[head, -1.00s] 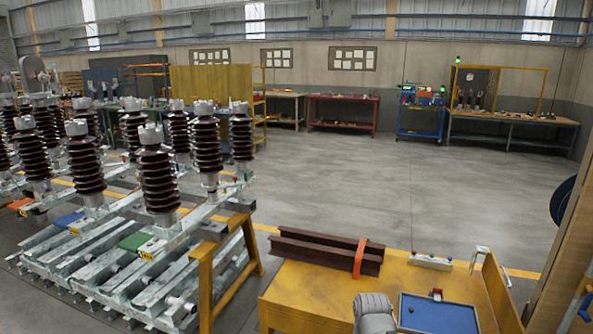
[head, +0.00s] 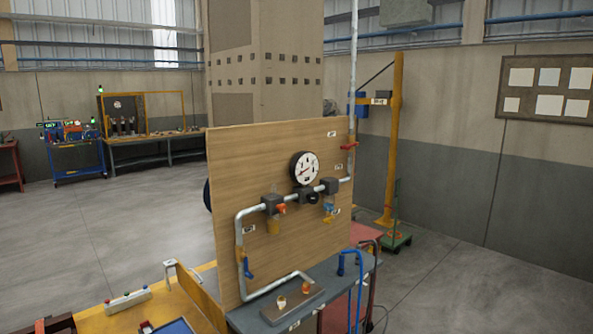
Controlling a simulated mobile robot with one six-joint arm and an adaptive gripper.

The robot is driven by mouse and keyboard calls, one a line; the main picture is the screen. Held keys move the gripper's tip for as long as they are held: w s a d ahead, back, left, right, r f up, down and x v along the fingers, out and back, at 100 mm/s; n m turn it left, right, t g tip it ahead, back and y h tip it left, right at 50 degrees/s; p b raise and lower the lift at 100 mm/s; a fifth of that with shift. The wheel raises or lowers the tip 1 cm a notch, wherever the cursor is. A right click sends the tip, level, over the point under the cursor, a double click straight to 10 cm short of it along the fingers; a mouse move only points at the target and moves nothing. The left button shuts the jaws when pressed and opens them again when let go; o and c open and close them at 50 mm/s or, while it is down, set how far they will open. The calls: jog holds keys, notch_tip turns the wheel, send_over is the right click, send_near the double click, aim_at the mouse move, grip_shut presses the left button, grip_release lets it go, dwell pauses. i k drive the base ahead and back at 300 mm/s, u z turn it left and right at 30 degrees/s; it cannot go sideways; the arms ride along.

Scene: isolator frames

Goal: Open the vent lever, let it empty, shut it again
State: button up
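A wooden panel (head: 240,165) stands upright on a grey bench and carries silver pipework (head: 240,228) with a round white gauge (head: 304,168). Several levers sit on the pipes: a blue lever (head: 248,268) low at the left, an orange-red lever (head: 281,209) under the left dark block, a blue lever (head: 328,208) at the right, and a red lever (head: 349,146) on the upright pipe. The labels are too small to read, so I cannot tell which is the vent lever or its state. My gripper is not in view.
The grey bench (head: 275,322) has a blue bent pipe (head: 345,262) at its right front. A yellow table (head: 100,318) with a white strip (head: 128,301) adjoins it at left. A yellow post (head: 393,140) stands behind at right. The floor (head: 470,285) at right is clear.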

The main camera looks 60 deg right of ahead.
aim_at(243, 254)
jog(key=z, duration=1.55)
